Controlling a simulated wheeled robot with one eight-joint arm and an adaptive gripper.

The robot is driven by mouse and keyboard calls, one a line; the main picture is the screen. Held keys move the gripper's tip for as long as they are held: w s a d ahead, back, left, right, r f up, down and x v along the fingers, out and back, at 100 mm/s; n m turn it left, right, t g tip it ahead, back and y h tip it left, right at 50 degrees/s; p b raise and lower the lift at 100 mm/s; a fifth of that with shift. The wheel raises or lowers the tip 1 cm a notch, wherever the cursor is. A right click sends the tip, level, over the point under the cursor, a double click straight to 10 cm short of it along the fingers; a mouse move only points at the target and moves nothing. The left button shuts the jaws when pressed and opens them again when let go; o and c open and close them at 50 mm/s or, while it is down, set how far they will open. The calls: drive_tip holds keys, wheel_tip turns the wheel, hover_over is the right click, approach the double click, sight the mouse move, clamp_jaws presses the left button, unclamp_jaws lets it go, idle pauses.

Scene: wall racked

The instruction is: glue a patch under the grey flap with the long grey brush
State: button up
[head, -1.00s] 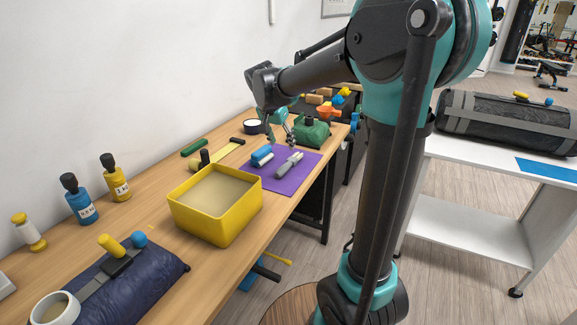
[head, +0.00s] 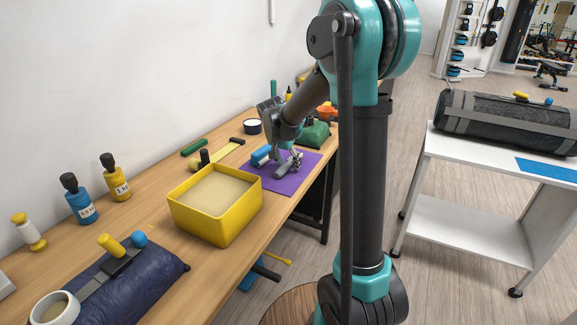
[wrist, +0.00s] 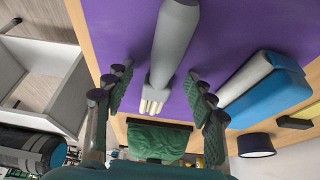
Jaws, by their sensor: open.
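The long grey brush (head: 287,166) lies on a purple mat (head: 302,183) on the bench. In the wrist view the grey brush (wrist: 172,50) runs between my open fingers, with its pale bristles towards the near side. My gripper (head: 283,156) is over the mat at the brush; in the wrist view my gripper (wrist: 157,78) has empty space between the fingertips. I cannot tell whether they touch the brush. A grey strip (head: 98,283), perhaps the flap, lies across a navy padded bag (head: 140,284) at the near end. No patch is clearly identifiable.
A yellow tub (head: 217,228) of pale contents stands nearer. Blue (head: 79,203) and yellow (head: 116,183) bottles stand by the wall. A green object (head: 316,134) sits beyond the mat.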

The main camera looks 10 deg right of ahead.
sight(288, 162)
drive_tip(key=c, duration=1.3)
drive_tip(key=shift+o, duration=0.2)
drive_tip(key=shift+r, duration=0.1)
wheel_tip(288, 162, up, 20)
drive_tip(key=o, duration=0.5)
drive_tip(key=c, duration=0.5)
